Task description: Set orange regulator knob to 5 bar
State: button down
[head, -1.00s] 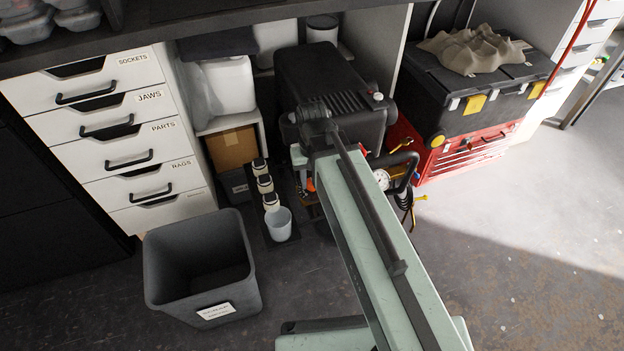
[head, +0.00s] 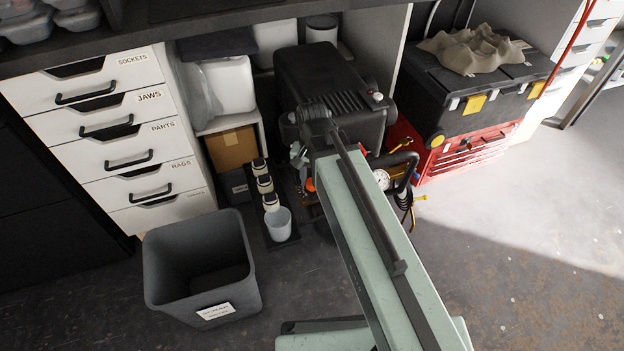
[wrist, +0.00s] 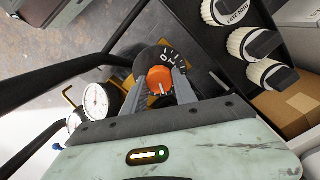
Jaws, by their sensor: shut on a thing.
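The orange regulator knob (wrist: 159,79) is in the middle of the wrist view, in front of a black dial (wrist: 152,57) with white marks. I cannot tell which mark the knob points to. My gripper (wrist: 163,88) has a finger on each side of the knob and is shut on it. A round white pressure gauge (wrist: 96,101) stands to the left of the knob; its reading is too small to tell.
The black compressor (head: 335,95) stands behind my gripper, with a black tube handle (head: 408,165) at right. A grey bin (head: 198,268) is front left. The floor at right is clear.

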jog(key=c, duration=1)
grip_release()
notch_tip(320, 180, up, 8)
jog(key=p, duration=0.8)
jog(key=shift+f, duration=0.1)
